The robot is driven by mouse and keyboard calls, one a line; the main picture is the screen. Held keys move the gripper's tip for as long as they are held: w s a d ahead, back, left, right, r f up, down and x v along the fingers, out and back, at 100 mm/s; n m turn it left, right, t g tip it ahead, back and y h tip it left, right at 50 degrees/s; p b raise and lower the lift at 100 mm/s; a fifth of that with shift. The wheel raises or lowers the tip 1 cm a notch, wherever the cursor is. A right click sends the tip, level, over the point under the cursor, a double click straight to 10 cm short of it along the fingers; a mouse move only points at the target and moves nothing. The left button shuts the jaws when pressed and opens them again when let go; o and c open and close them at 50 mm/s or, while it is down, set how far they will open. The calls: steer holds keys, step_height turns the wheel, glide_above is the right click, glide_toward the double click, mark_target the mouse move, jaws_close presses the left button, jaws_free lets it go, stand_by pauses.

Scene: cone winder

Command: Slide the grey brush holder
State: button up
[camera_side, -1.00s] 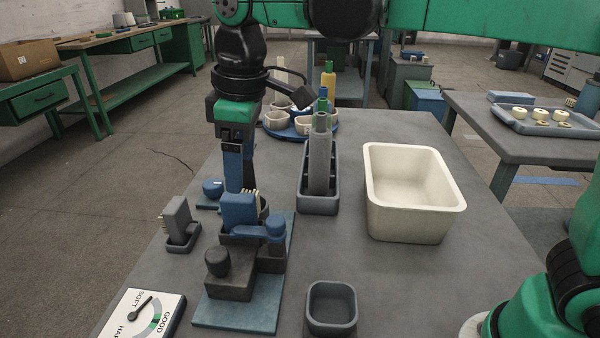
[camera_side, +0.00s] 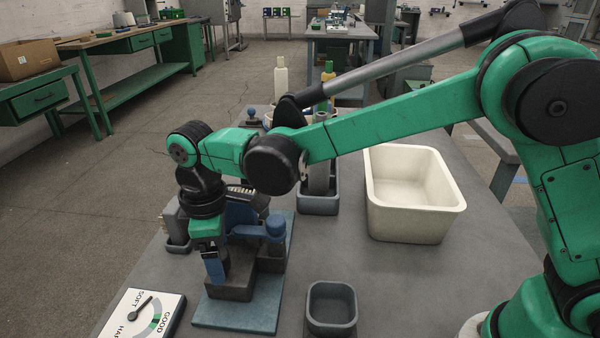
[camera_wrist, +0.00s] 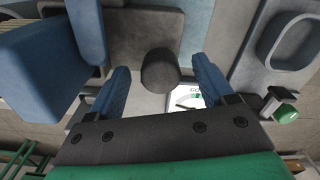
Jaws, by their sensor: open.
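The dark grey holder block (camera_side: 238,284) sits on the blue base plate (camera_side: 238,316), with a round dark knob (camera_wrist: 160,70) standing up from it. A blue block with bristles (camera_side: 242,212) stands just behind it; it looms at the left in the wrist view (camera_wrist: 38,65). My gripper (camera_side: 214,272) is open and points down at the knob. In the wrist view its blue fingers (camera_wrist: 162,82) are on either side of the knob, with gaps on both sides. In the side view the fingers hide the knob.
A grey brush block in a small tray (camera_side: 177,246) is partly hidden behind my wrist at left. A SOFT–GOOD dial card (camera_side: 150,312) lies at the front left. An empty grey tray (camera_side: 331,325) and a cream bin (camera_side: 415,225) are to the right.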

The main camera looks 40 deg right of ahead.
steer(key=shift+f, duration=0.35)
jaws_close()
steer(key=shift+s+a, duration=1.75)
jaws_free()
